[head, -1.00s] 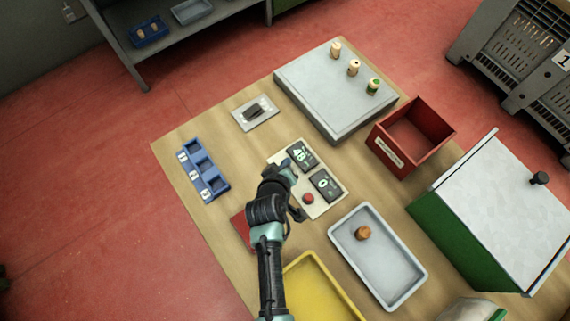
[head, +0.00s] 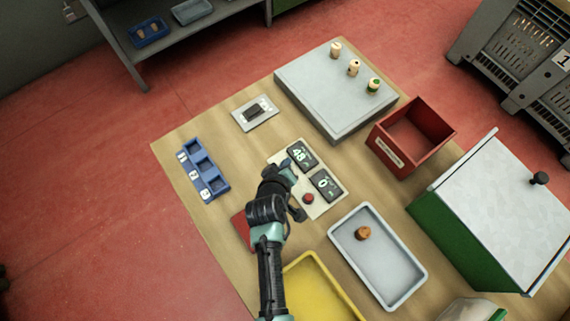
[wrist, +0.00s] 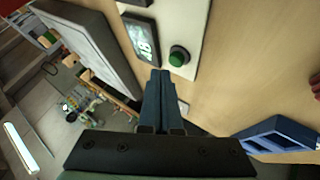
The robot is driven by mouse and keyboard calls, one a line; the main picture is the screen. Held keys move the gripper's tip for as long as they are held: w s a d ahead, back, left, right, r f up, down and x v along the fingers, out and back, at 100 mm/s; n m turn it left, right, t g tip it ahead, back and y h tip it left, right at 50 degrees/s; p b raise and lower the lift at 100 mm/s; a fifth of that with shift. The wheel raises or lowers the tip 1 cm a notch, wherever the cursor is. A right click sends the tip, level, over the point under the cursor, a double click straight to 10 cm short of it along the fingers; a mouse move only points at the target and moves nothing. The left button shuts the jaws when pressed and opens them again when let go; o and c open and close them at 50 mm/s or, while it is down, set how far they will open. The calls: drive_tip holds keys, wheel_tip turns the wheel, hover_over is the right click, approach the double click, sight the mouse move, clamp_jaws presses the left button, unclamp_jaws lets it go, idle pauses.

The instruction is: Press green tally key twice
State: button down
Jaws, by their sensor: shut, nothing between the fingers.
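The tally panel (head: 319,206) is a pale plate on the wooden table with two dark displays. The upper display (head: 301,155) reads what looks like 48; the lower display (head: 326,185) reads what looks like 0. A red key (head: 308,198) sits beside the lower one. The green key (wrist: 178,56) is a round button in a dark ring, clear in the wrist view beside the upper display (wrist: 142,40); my arm hides it in the head view. My gripper (wrist: 161,75) is shut and empty, its tips just short of the green key in the picture, with a gap visible.
A blue numbered holder (head: 203,170) and a small grey plate (head: 255,113) with a dark block lie left of the panel. A grey tray (head: 410,291) with one cork, a yellow tray (head: 318,287) and a red bin (head: 436,133) are nearby. A grey platform (head: 318,83) holds three stoppers.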

drive_tip(key=shift+f, duration=0.1)
drive_tip(key=shift+f+b, duration=0.35)
drive_tip(key=shift+f+b, duration=0.4)
drive_tip(key=shift+f, duration=0.05)
idle(0.8)
drive_tip(key=shift+r+p, duration=0.85)
wheel_tip(320, 180, up, 5)
drive_tip(key=p, duration=0.4)
drive_tip(key=shift+p, duration=0.35)
